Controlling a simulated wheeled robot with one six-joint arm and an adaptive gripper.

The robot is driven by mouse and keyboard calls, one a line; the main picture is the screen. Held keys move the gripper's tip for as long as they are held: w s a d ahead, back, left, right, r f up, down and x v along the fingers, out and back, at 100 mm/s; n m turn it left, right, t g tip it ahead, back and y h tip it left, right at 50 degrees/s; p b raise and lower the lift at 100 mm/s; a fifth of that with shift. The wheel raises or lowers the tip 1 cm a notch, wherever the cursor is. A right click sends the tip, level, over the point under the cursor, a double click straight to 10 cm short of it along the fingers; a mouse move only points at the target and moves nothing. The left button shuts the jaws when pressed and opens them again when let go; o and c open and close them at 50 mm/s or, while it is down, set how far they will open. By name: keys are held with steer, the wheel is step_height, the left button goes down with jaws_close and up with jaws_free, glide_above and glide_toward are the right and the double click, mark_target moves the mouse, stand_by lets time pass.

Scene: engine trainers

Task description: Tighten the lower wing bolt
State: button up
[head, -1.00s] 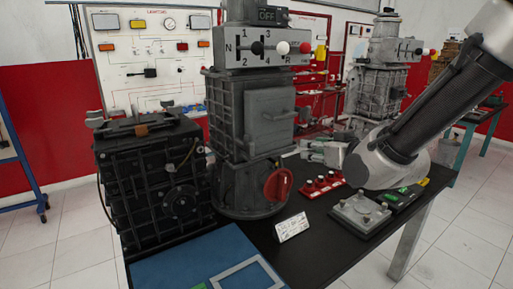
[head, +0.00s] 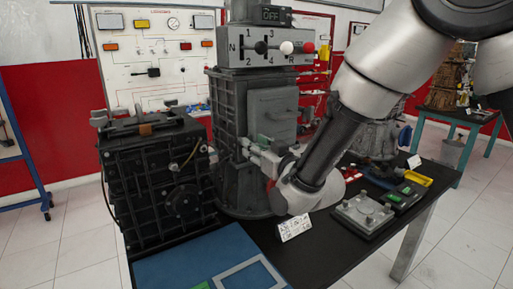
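The middle trainer (head: 232,115) is a tall dark housing with a grey hatch door (head: 272,108) on its front. My gripper (head: 244,148) is in front of this housing, just below the door, with its fingers pointing left. I cannot tell whether it touches the housing or whether the fingers are open or shut. No lower wing bolt can be made out; the area at the fingertips is small and partly hidden by my gripper. The red knob (head: 270,184) low on the housing is mostly hidden behind my wrist.
A black gearbox block (head: 155,180) stands close on the left. A white label card (head: 293,227) stands below my wrist. A grey plate with knobs (head: 363,215) and a green-screened device (head: 405,195) lie to the right on the black table (head: 330,250). A blue mat (head: 195,258) lies in front.

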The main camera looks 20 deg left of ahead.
jaws_close()
steer(key=shift+m, duration=0.4)
steer(key=shift+w+d+f+m, duration=0.15)
steer(key=shift+f+m, duration=0.05)
steer(key=shift+m, duration=2.65)
steer(key=shift+w+d+f+m, duration=0.15)
steer(key=shift+f+m, duration=0.1)
steer(key=shift+m, duration=2.65)
steer(key=shift+w+d+f+m, duration=0.15)
steer(key=shift+f+m, duration=0.05)
steer(key=shift+m, duration=2.65)
